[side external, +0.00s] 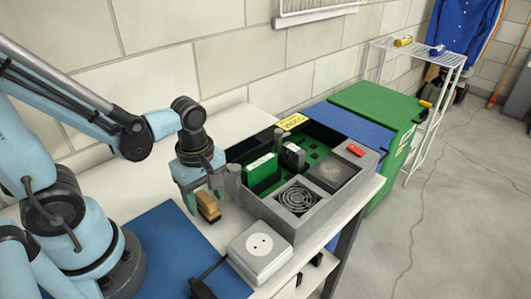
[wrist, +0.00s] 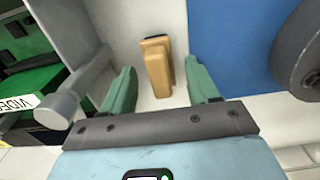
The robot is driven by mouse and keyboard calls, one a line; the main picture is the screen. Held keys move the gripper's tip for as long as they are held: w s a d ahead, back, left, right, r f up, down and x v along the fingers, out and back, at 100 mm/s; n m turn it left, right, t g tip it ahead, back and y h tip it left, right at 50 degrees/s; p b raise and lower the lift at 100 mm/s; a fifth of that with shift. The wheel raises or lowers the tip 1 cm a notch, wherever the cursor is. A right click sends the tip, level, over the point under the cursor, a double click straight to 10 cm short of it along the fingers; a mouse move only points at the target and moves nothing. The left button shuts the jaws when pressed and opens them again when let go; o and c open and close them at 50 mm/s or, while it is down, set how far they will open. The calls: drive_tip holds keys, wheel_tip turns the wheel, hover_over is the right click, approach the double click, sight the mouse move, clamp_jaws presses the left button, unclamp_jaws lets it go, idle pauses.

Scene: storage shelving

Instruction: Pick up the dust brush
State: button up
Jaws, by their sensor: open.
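The dust brush (side external: 208,206) is a small tan wooden block with a dark strip at its edge. It stands on the white bench top beside the grey machine case. In the wrist view the brush (wrist: 157,68) shows between my two green fingers, with clear gaps on both sides. My gripper (side external: 203,202) points down over the brush with its fingers apart, and it holds nothing. In the wrist view my gripper (wrist: 162,85) is open around the line of the brush. I cannot tell how far the fingertips reach down beside it.
The grey case (side external: 297,222) with a fan and green boards stands close on the right of my gripper; its round post (wrist: 62,108) is near one finger. A white socket box (side external: 260,250) sits in front. A blue mat (side external: 165,245) lies to the left. The wall is behind.

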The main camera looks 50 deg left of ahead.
drive_tip(key=shift+f, duration=1.3)
drive_tip(key=c, duration=1)
drive_tip(key=shift+r, duration=0.2)
drive_tip(key=shift+c, duration=0.2)
drive_tip(key=shift+r, duration=1.35)
drive_tip(key=s+d+r, duration=0.6)
drive_tip(key=d+r, duration=0.2)
drive_tip(key=d, duration=0.1)
drive_tip(key=shift+s+d, duration=0.25)
drive_tip(key=shift+d, duration=0.15)
